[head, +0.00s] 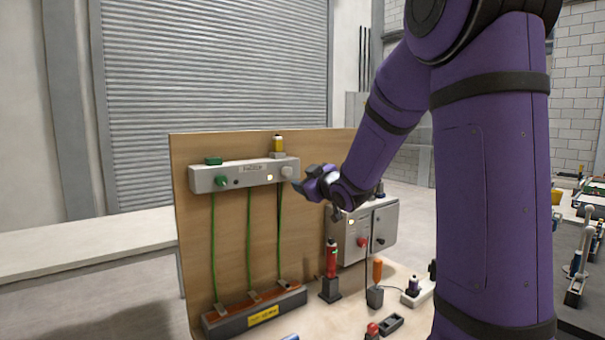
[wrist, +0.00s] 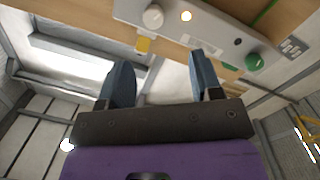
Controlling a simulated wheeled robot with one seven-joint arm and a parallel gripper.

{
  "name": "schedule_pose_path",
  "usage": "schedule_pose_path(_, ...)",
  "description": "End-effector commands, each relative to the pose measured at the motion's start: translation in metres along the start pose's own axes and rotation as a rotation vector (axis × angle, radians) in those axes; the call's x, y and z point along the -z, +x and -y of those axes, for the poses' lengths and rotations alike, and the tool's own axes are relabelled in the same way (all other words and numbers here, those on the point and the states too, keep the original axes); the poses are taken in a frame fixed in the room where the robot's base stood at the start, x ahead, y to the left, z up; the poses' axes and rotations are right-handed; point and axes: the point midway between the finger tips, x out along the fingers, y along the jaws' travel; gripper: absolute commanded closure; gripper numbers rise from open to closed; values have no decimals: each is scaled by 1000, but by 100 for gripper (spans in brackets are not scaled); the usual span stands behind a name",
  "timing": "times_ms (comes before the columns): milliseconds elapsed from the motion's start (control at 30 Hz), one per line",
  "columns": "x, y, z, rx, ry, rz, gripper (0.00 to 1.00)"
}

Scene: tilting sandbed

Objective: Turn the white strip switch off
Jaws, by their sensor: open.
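A white strip (head: 418,296) lies at the right of the bench top, partly cut off by my arm. Dark plugs stand on it, and its switch is too small to make out. My gripper (head: 300,186) is open and empty, well above and left of the strip. It is close to the right end of a grey panel box (head: 230,181) with a white knob (head: 287,172) and a green knob (head: 222,181). In the wrist view, my open fingers (wrist: 162,72) point toward this box, with the white knob (wrist: 153,16) ahead; the white strip is not in that view.
A wooden board (head: 310,150) carries the grey box; green cables run down to a dark block (head: 255,312). A grey control box (head: 372,232), a red-topped post (head: 331,262) and an orange-handled piece (head: 376,275) stand between my gripper and the strip.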

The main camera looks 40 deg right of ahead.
Motion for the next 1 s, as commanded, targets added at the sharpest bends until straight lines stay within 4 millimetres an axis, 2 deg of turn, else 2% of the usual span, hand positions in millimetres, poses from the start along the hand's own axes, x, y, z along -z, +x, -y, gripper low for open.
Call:
schedule_pose_path(267,-4,15,-2,4,-19,-51,41)
schedule_pose_path(700,-1,87,-1,4,-18,-49,41)
schedule_pose_path(833,0,102,-2,3,-18,-49,41)
schedule_pose_path(1000,0,113,-2,3,-18,-48,41)
